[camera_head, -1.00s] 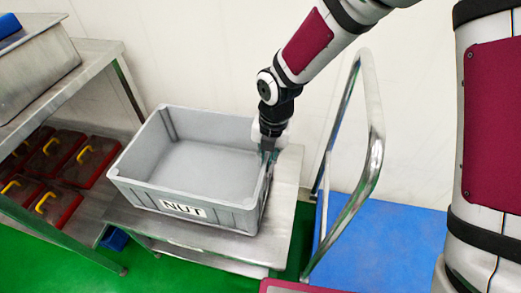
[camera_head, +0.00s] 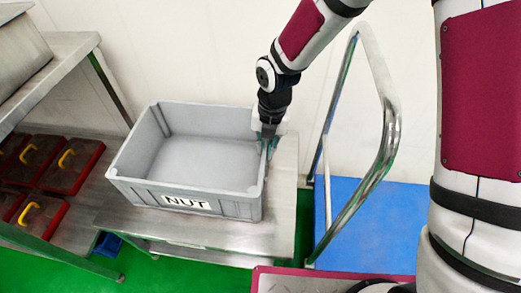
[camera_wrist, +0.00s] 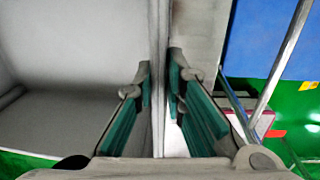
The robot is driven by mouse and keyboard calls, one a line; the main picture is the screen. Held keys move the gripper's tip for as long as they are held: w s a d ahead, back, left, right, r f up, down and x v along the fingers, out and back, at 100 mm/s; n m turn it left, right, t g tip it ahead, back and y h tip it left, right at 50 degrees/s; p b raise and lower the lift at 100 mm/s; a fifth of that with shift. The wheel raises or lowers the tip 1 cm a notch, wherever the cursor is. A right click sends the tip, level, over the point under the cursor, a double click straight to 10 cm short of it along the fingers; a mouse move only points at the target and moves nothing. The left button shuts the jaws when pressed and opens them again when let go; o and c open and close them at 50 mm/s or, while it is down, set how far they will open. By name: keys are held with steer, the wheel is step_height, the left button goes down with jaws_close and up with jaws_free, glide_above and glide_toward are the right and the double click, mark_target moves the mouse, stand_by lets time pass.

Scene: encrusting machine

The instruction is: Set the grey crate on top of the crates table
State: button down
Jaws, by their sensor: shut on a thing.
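The grey crate (camera_head: 150,190) is empty, upright and labelled NUT. It is over the steel crates table (camera_head: 284,185), with its front wall roughly along the table's front edge. I cannot tell whether its base rests flat on the tabletop or is slightly above it. My gripper (camera_head: 267,147) is shut on the crate's right wall, pointing down from above. In the wrist view, my gripper's teal-padded fingers (camera_wrist: 160,80) sit on both sides of the wall, with the crate's inside (camera_wrist: 75,50) at left. The crate's underside is hidden.
A steel rack (camera_head: 75,50) at left holds red boxes with yellow handles (camera_head: 72,165) on its lower shelf. A blue trolley (camera_head: 350,210) with a tall metal handle (camera_head: 385,150) stands close at right. A white wall is behind, and green floor shows in front.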

steer(key=c, duration=1.7)
jaws_free()
steer(key=shift+o, duration=0.2)
step_height(320, 180, up, 12)
steer(key=d+p, duration=0.1)
steer(key=p, duration=0.3)
steer(key=shift+s, duration=0.1)
